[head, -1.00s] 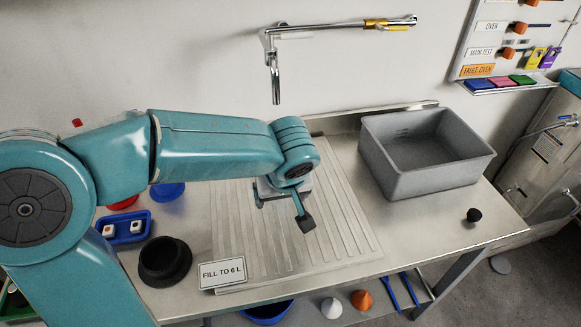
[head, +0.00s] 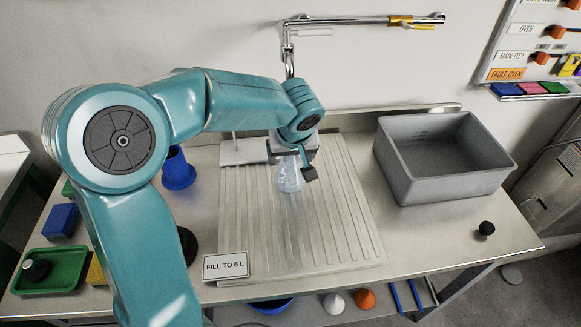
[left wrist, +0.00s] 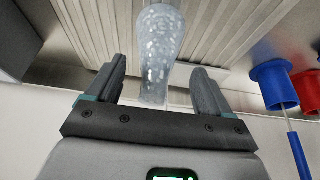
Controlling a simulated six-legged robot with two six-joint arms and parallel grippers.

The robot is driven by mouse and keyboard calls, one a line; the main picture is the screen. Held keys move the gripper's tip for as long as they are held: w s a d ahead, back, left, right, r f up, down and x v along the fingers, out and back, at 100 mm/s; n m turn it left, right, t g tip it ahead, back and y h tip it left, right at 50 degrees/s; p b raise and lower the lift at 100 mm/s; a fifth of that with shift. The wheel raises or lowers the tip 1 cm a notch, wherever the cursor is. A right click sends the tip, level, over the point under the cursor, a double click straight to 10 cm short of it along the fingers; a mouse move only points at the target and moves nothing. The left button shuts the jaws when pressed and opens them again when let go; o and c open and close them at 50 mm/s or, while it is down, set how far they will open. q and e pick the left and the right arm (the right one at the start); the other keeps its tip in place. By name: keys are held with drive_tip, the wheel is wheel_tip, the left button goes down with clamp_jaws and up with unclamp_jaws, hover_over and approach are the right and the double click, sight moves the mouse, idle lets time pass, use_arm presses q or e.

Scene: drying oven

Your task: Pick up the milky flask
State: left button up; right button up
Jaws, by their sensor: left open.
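A pale, translucent flask with a speckled whitish surface (head: 289,178) stands on the ribbed drainboard (head: 335,215). My left gripper (head: 291,161) is at its upper part, pointing down, and partly hides it. In the left wrist view the flask (left wrist: 160,40) shows between the two open fingers, its narrow neck toward the palm. There is a visible gap on each side of the neck, and I see no contact. My right gripper is not in view.
A grey basin (head: 440,165) stands to the right on the bench. A tap (head: 289,60) hangs from the wall behind the gripper. A "FILL TO 6 L" sign (head: 225,266) stands at the front. A blue cylinder (head: 178,168) is left of the drainboard.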

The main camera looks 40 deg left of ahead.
use_arm(q)
drive_tip(key=shift+w+a+r+p, duration=0.15)
drive_tip(key=shift+w+a+p, duration=0.15)
drive_tip(key=shift+w+a, duration=0.5)
drive_tip(key=x, duration=0.2)
drive_tip(key=shift+w+a+f, duration=0.25)
drive_tip(key=shift+a+f, duration=0.05)
drive_tip(key=shift+a, duration=0.05)
drive_tip(key=shift+w+a+f, duration=0.1)
drive_tip(key=shift+a+f, duration=0.05)
drive_tip(key=shift+f, duration=0.2)
drive_tip(key=c, duration=1.5)
clamp_jaws()
drive_tip(key=shift+r, duration=0.2)
